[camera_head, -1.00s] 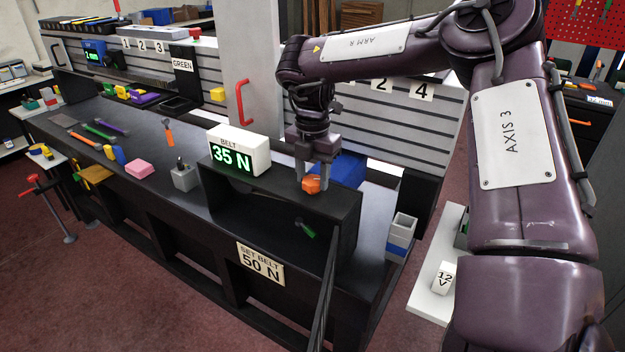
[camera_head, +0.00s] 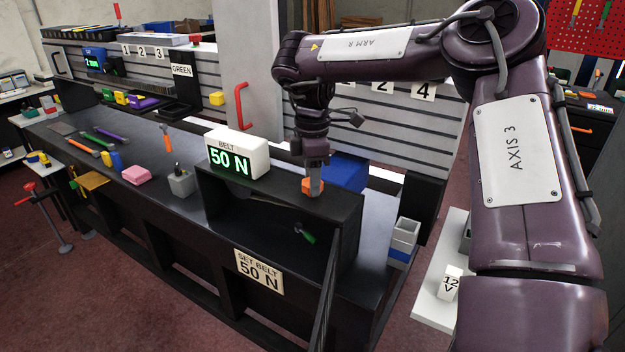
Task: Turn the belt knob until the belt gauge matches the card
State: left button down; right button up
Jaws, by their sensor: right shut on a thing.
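The white belt gauge (camera_head: 240,152) stands on top of the black box (camera_head: 283,209) and reads 50 N in green digits. The card (camera_head: 259,272) on the table's front reads SET BELT 50 N, the same value. The orange belt knob (camera_head: 313,188) sits on top of the box, to the right of the gauge. My right gripper (camera_head: 314,182) points straight down and is shut on the knob; its fingers are seen edge-on and hide part of it. My left gripper is not in view.
A blue block (camera_head: 346,172) is close behind the right gripper. A green-handled tool (camera_head: 305,232) is inside the box's open front. Grey and blue bins (camera_head: 404,236) stand at the right end. A pink block (camera_head: 136,174) and tools lie on the left.

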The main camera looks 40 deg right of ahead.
jog(key=shift+m, duration=0.6)
jog(key=shift+r, duration=0.1)
jog(key=o, duration=1)
jog(key=shift+c, duration=0.2)
notch_tip(320, 180, up, 7)
jog(key=shift+p, duration=0.45)
jog(key=shift+r, duration=0.35)
